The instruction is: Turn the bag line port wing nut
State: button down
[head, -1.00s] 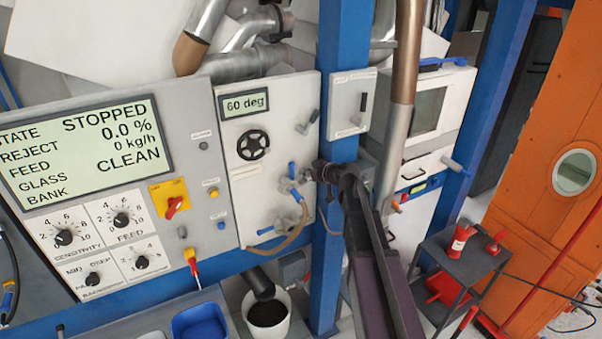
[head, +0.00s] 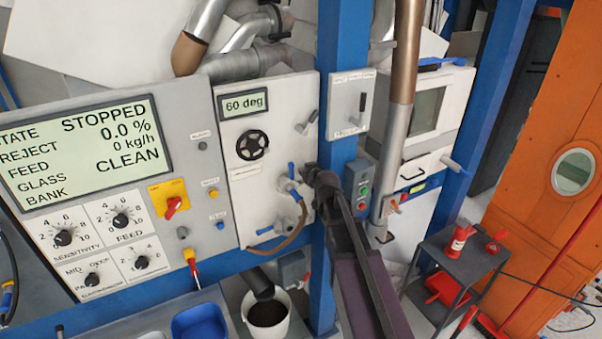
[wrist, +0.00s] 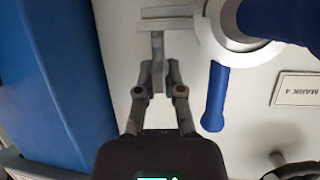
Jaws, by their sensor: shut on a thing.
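My gripper (head: 310,178) is at the right edge of the white panel (head: 262,105), beside the blue post. In the wrist view my gripper (wrist: 159,75) is shut on the stem of a grey T-shaped metal piece (wrist: 158,45), which I take to be the bag line port wing nut. Its crossbar lies above the fingertips, close to the panel. In the head view my gripper hides this piece. A blue lever (wrist: 215,98) hangs just right of the fingers, apart from them, below a round metal fitting (wrist: 237,30).
The blue post (head: 341,90) stands close by my gripper; it fills the left of the wrist view (wrist: 60,90). A brown hose (head: 293,236) runs below. A white bucket (head: 266,312) stands below the panel.

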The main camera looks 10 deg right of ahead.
jog(key=shift+s+m+h, duration=0.1)
jog(key=shift+m+h, duration=0.3)
jog(key=shift+h, duration=0.1)
dwell(0.3)
jog(key=c, duration=0.8)
grip_release()
jog(key=shift+s+r, duration=0.15)
jog(key=shift+o, duration=0.2)
